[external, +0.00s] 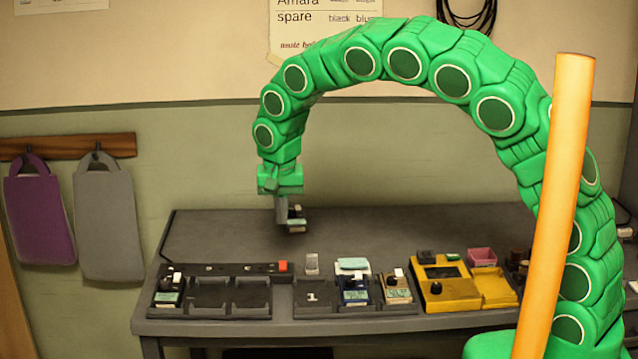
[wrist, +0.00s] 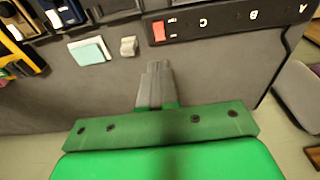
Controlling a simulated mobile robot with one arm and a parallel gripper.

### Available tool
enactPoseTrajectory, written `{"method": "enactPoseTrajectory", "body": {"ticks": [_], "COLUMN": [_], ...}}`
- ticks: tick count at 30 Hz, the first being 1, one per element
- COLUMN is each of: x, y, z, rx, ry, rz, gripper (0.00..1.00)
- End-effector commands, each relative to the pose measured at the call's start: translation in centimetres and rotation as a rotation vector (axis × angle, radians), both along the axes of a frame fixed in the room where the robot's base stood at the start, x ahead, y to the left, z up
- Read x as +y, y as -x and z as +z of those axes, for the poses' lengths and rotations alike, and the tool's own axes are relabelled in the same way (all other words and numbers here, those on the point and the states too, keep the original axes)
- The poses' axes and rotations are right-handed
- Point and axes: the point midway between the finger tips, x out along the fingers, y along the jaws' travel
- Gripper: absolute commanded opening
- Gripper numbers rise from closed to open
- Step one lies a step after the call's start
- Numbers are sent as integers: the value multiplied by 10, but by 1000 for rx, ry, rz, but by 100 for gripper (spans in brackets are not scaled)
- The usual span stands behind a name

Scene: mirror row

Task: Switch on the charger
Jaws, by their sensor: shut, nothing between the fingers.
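A black power strip (external: 225,269) runs along the back of the left pedal tray. It has a red switch (external: 283,266) at its right end. In the wrist view the strip (wrist: 235,22) carries letters A, B and C, with the red switch (wrist: 159,31) at the C end. I cannot tell which thing is the charger. My gripper (external: 282,221) points down over the bench, behind the strip. Its fingers (wrist: 156,68) are shut and empty, apart from the switch.
A small pale block (external: 312,263) and a teal-topped pad (external: 353,265) lie right of the switch. A yellow box (external: 446,288) sits at the right. The rear left bench is clear.

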Motion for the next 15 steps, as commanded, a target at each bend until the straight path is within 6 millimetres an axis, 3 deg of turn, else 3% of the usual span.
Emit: {"method": "enactPoseTrajectory", "body": {"ticks": [15], "x": [0], "y": [-12], "z": [-83], "rx": [1], "ry": [0], "rz": [1], "gripper": [0]}}
